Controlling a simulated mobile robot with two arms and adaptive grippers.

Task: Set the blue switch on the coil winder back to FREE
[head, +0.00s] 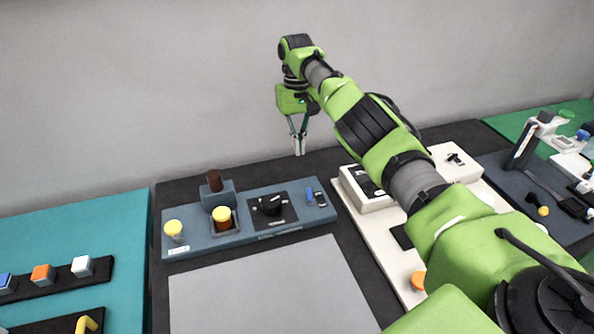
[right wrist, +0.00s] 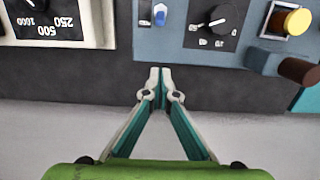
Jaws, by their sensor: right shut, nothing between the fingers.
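The coil winder (head: 190,242) is a blue-grey panel on a dark mat, with a black dial (head: 270,205), yellow-capped parts and a brown handle (head: 214,180). Its small blue switch (head: 309,196) sits near the panel's right end, beside a small dark piece. In the right wrist view the blue switch (right wrist: 160,14) is at the top, beyond the fingertips; its labels are too small to read. My right gripper (head: 298,152) is shut and empty, pointing down above and behind the panel. It also shows in the right wrist view (right wrist: 160,72), apart from the switch. My left gripper is out of view.
A white device (head: 372,202) with a dial stands right of the winder, partly behind my right arm. A pale grey sheet (head: 265,290) lies in front. A teal mat (head: 110,225) with coloured blocks is at left. A grey wall rises behind.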

